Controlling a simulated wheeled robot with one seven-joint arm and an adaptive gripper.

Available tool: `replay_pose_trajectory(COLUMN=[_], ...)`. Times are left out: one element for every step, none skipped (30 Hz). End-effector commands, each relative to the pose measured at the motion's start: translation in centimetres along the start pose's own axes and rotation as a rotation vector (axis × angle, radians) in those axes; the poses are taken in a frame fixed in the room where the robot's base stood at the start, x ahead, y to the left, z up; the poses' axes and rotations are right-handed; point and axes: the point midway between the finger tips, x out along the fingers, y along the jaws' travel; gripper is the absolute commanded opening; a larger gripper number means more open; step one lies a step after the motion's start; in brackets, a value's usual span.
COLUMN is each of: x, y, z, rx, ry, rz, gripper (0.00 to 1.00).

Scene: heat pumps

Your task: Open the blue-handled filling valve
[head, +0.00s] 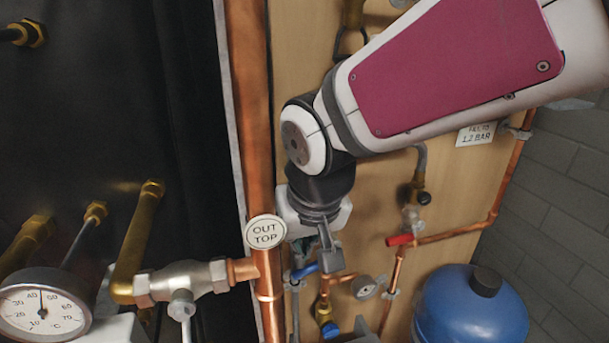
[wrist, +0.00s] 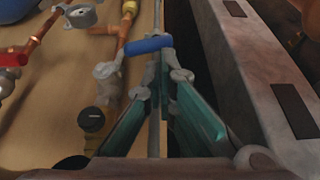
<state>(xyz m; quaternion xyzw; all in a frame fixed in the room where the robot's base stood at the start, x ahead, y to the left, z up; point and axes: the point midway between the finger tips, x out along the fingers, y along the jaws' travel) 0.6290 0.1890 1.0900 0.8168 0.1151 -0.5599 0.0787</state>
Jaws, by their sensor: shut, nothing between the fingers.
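The blue valve handle (head: 304,271) is a short lever low on the wooden board, beside the large copper pipe in the head view. In the wrist view the blue handle (wrist: 149,45) lies crosswise just beyond my fingertips, its left end reaching past them. My gripper (wrist: 165,76) is shut and empty, its teal-padded fingers converging close to the handle. I cannot tell whether the tips touch it. In the head view my gripper (head: 327,255) points down just above and right of the handle, and the arm hides part of the board. The valve body is mostly hidden.
A red handle (head: 400,239) on a copper pipe, a small gauge (head: 364,287) and a blue cap (head: 330,330) are close by. A blue tank (head: 470,308) stands at right. The large copper pipe (head: 251,130) and a dial thermometer (head: 42,308) are at left.

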Motion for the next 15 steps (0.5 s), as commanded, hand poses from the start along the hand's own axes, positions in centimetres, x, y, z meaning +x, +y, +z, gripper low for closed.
replay_pose_trajectory(x=[-1.2, -1.9, -2.7, -3.3, -3.9, -4.7, -5.3, -5.8, -6.4, -6.8, -7.2, -7.7, -8.0, -8.2, -8.5], y=[0.0, 0.0, 0.0, 0.0, 0.0, 0.0, 0.0, 0.0, 0.0, 0.0, 0.0, 0.0, 0.0, 0.0, 0.0], z=[-0.2, -0.2, -0.1, -0.1, -0.1, -0.1, -0.1, -0.1, -0.1, -0.1, -0.1, -0.1, -0.1, -0.1, 0.0], rx=[0.0, 0.0, 0.001, 0.001, 0.0, 0.0, 0.0, 0.001, 0.001, 0.001, 0.001, 0.0, 0.0, 0.0, 0.0], ry=[0.007, 0.007, 0.006, 0.007, 0.006, 0.005, 0.005, 0.004, 0.005, 0.003, 0.003, 0.002, 0.002, 0.002, 0.001], rz=[0.0, 0.0, -0.001, -0.001, 0.0, 0.0, 0.0, -0.001, -0.001, 0.0, 0.0, 0.0, 0.0, 0.0, 0.0], gripper=[0.0, 0.0, 0.0, 0.0, 0.0, 0.0, 0.0, 0.0, 0.0, 0.0, 0.0, 0.0, 0.0, 0.0, 0.0])
